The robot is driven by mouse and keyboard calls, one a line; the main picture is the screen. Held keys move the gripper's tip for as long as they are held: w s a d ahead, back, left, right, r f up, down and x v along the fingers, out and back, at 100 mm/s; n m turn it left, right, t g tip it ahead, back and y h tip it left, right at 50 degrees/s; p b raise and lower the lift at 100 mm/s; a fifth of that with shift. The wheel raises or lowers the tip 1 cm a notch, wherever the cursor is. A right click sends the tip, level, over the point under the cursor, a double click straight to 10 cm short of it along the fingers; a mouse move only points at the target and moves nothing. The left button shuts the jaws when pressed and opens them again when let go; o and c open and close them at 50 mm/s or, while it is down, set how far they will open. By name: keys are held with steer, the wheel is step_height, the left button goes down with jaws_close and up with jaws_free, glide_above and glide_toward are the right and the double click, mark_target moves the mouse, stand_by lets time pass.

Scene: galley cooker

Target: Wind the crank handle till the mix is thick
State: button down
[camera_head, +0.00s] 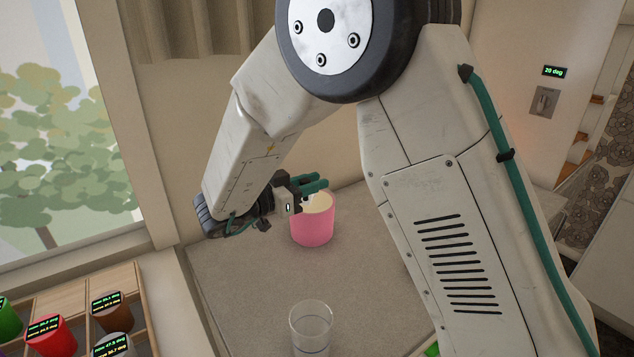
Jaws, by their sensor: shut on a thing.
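A pink pot (312,228) stands on the grey counter, with a pale cream mix (322,204) showing inside its rim. My gripper (314,186) reaches over the pot's far left rim from the left, its teal fingers shut. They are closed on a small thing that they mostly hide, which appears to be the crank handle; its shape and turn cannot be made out. How thick the mix is cannot be told from here.
A clear glass (311,330) stands on the counter in front of the pot. A wooden rack (65,293) with several coloured, labelled cups is at lower left. A wall switch (544,101) sits under a "20 deg" display (554,71). Bare counter lies between pot and glass.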

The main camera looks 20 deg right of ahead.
steer(key=shift+w+a+r+m+g+h, duration=0.15)
steer(key=shift+a+m+g, duration=0.1)
steer(key=shift+m+g, duration=0.7)
steer(key=shift+w+a+f+m+g+h, duration=0.15)
steer(key=shift+m+g, duration=0.35)
steer(key=shift+g, duration=0.8)
steer(key=shift+w+a+r+m+g, duration=0.1)
steer(key=shift+a+m+g, duration=0.2)
steer(key=shift+m+g, duration=0.65)
steer(key=shift+g, duration=0.4)
steer(key=c, duration=1.2)
jaws_free()
